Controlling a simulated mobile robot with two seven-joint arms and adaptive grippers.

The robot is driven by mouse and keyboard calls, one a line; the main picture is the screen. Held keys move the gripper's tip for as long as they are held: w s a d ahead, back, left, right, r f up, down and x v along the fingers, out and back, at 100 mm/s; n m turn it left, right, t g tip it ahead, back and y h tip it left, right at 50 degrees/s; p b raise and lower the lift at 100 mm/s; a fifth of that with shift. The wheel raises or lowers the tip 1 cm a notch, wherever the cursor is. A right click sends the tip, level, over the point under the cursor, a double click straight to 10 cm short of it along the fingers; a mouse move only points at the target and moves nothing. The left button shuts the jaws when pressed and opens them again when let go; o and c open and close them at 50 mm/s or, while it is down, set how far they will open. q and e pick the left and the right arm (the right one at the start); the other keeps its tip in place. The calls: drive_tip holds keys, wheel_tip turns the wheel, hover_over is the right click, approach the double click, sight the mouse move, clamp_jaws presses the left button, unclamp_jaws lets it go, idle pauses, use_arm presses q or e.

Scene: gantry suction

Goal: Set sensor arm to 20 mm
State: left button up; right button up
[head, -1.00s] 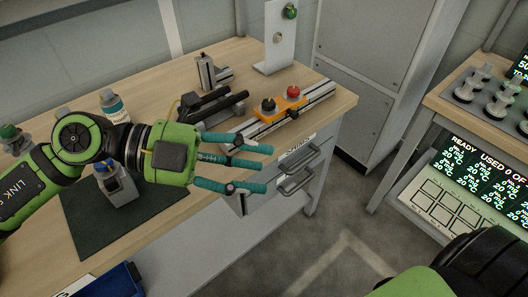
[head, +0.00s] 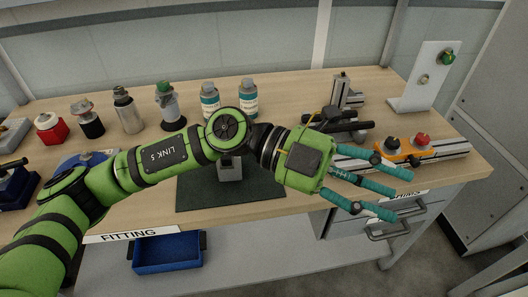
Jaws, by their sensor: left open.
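An orange carriage (head: 411,156) with a black knob (head: 392,145) and a red knob (head: 422,140) sits on a silver rail (head: 453,147) at the right of the bench. Behind my gripper lies a black arm-like fixture (head: 345,126), partly hidden, near a grey upright post (head: 342,88). I cannot tell which part is the sensor arm, and no scale is readable. My left gripper (head: 402,192) is open and empty, its teal fingers pointing right, over the bench's front edge, in front of the rail and partly covering it. My right gripper is out of view.
Two labelled bottles (head: 210,100) and several other fittings stand along the back of the bench. A dark mat (head: 235,197) lies under my left arm. A white stand (head: 430,80) with a green knob is at the back right. A blue bin (head: 168,254) sits below the front.

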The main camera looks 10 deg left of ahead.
use_arm(q)
drive_tip(key=w+a+f+t+y+p, duration=0.45)
drive_tip(key=w+a+f+y, duration=0.25)
drive_tip(key=w+a+y, duration=0.3)
drive_tip(key=w+a+n+y+p, duration=0.1)
drive_tip(key=w+a+y, duration=0.1)
drive_tip(key=a, duration=0.3)
drive_tip(key=w+a+y, duration=0.2)
drive_tip(key=a, duration=0.2)
drive_tip(key=w+a+n+t+y+p, duration=0.1)
drive_tip(key=w+a+y, duration=0.1)
drive_tip(key=a, duration=0.3)
drive_tip(key=shift+w+a+r+n+p, duration=0.25)
drive_tip(key=shift+w+a+n+p, duration=0.1)
drive_tip(key=shift+w, duration=0.2)
drive_tip(key=shift+a+f, duration=0.25)
wheel_tip(320, 180, down, 6)
drive_tip(key=shift+d+r+p, duration=0.1)
drive_tip(key=shift+r+p, duration=0.05)
drive_tip(key=shift+p, duration=1.1)
drive_tip(key=shift+f, duration=0.4)
clamp_jaws()
